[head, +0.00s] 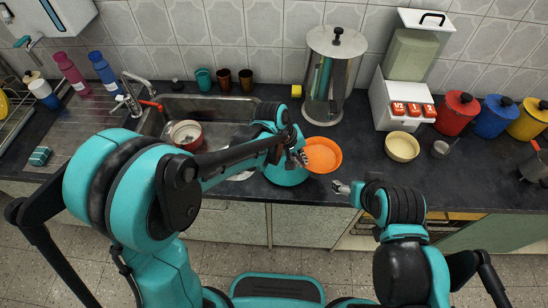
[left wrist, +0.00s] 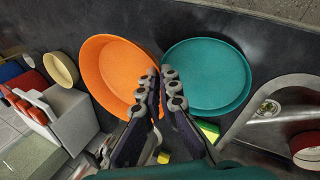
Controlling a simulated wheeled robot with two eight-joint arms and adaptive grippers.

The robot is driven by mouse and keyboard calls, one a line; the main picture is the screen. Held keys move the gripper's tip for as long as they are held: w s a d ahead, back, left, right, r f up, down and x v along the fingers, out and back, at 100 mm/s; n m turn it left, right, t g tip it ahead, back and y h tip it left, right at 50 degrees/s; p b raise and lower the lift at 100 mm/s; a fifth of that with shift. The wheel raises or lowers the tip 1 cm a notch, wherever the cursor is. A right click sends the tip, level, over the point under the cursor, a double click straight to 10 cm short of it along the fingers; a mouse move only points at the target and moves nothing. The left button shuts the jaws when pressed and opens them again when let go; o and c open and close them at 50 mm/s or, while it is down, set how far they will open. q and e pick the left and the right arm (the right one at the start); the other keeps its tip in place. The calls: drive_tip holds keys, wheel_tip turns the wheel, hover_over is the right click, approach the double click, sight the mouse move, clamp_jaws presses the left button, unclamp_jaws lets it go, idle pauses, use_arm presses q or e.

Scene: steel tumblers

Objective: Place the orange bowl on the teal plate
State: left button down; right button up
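The orange bowl (head: 323,156) is at the counter's front, right of the teal plate (head: 287,178); my left gripper and arm cover part of the plate. In the left wrist view the bowl (left wrist: 108,72) lies left of the plate (left wrist: 208,75), and the plate is empty. My left gripper (head: 300,158) is at the bowl's plate-side rim. In the left wrist view its fingertips (left wrist: 163,82) are close together with the rim between them. I cannot tell whether the bowl is off the counter. My right gripper (head: 341,187) is at the counter's front edge, apart from the bowl; its fingers are unclear.
A steel container (head: 331,80) stands behind the bowl. A cream bowl (head: 402,146) and a white box (head: 397,105) are to the right. The sink (head: 210,112) with a red pot (head: 186,134) is to the left. Tumblers (head: 224,80) stand by the wall.

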use_arm(q)
drive_tip(key=shift+w+d, duration=0.1)
drive_tip(key=shift+d, duration=0.05)
drive_tip(key=w+a+f+b, duration=0.1)
drive_tip(key=a+f, duration=0.1)
drive_tip(key=a, duration=0.1)
drive_tip(key=w+a+f+b, duration=0.1)
drive_tip(key=a+f, duration=0.1)
drive_tip(key=a, duration=0.2)
drive_tip(key=w+a+f+b, duration=0.1)
drive_tip(key=a+f, duration=0.1)
drive_tip(key=a, duration=0.1)
drive_tip(key=shift+w+a+f+b, duration=0.1)
drive_tip(key=shift+a+f+b, duration=0.2)
drive_tip(key=shift+f+b, duration=0.95)
drive_tip(key=shift+f, duration=1.05)
drive_tip(key=shift+f, duration=0.15)
drive_tip(key=c, duration=2)
unclamp_jaws()
